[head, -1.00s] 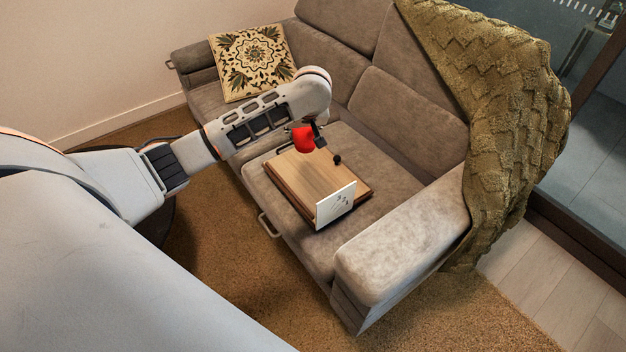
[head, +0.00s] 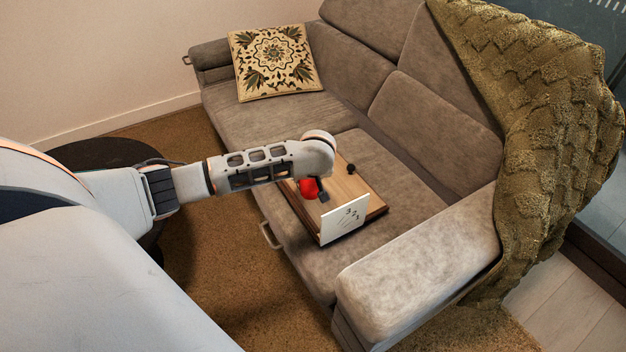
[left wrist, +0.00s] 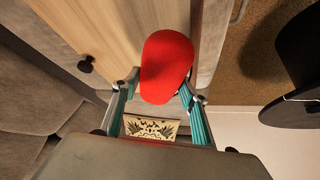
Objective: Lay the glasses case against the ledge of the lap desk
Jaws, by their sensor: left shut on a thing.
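The red glasses case (head: 309,189) is held by my left gripper (head: 322,191), whose fingers are shut on it. In the left wrist view the case (left wrist: 165,66) sits between the two teal-padded fingers (left wrist: 160,86). It is over the left part of the wooden lap desk (head: 352,193), which lies on the sofa seat; I cannot tell whether the case touches the board. The ledge is hard to make out; a darker rim runs along the desk's edge. My right gripper is not in view.
The sofa armrest (head: 418,262), patterned cushion (head: 275,62) and olive throw (head: 540,120) surround the seat.

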